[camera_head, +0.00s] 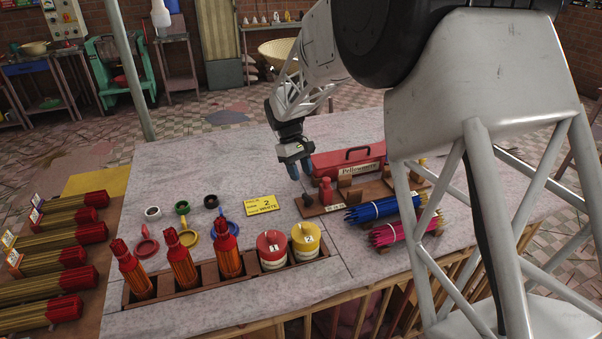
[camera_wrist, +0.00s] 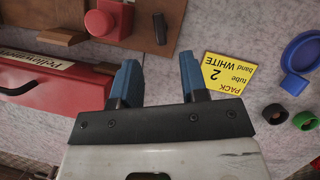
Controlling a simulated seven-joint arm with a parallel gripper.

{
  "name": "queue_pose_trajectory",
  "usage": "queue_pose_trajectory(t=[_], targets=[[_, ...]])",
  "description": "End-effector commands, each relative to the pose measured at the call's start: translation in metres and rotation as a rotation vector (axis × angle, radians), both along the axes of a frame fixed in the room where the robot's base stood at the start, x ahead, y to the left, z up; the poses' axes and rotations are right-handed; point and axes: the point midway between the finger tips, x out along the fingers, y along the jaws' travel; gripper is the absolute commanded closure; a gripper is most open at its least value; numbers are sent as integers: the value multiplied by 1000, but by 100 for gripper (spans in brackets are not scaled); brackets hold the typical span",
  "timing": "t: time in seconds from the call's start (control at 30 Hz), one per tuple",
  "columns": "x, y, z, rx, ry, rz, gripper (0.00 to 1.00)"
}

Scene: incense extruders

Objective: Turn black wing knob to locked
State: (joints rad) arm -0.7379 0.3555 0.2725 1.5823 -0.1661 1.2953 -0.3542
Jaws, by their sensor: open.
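The black wing knob (camera_head: 307,199) sits at the left end of a brown wooden board (camera_head: 322,212). In the wrist view, the black wing knob (camera_wrist: 160,28) shows as a narrow dark bar running nearly up and down the picture, in front of the fingers. Its lock marking cannot be read. My gripper (camera_head: 299,172) is open and empty, with blue fingertips pointing down, above and behind the board. In the wrist view, my gripper (camera_wrist: 161,72) has its two fingers spread, with the knob beyond the gap and apart from them.
A red knob (camera_wrist: 110,20) on a square red block stands beside the black knob. A red toolbox (camera_head: 350,161) is behind the board. A yellow card (camera_head: 262,205) lies left. Blue (camera_head: 385,209) and pink bundles (camera_head: 405,230) lie right. A rack (camera_head: 200,285) holds tubes and jars in front.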

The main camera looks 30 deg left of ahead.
Motion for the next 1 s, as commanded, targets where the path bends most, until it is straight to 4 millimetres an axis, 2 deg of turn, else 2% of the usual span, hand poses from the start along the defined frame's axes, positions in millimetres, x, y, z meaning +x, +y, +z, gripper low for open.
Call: queue_pose_trajectory(t=[0.07, 0.27, 0.43, 0.57, 1.0], targets=[[0, 0, 0, 0, 0, 0, 60], [-1, -1, 0, 5, -2, 25, 30], [-4, -3, -1, 24, -7, 143, 30], [-8, -7, -2, 45, -14, 311, 30], [-30, -16, -3, 55, -17, 1117, 30]])
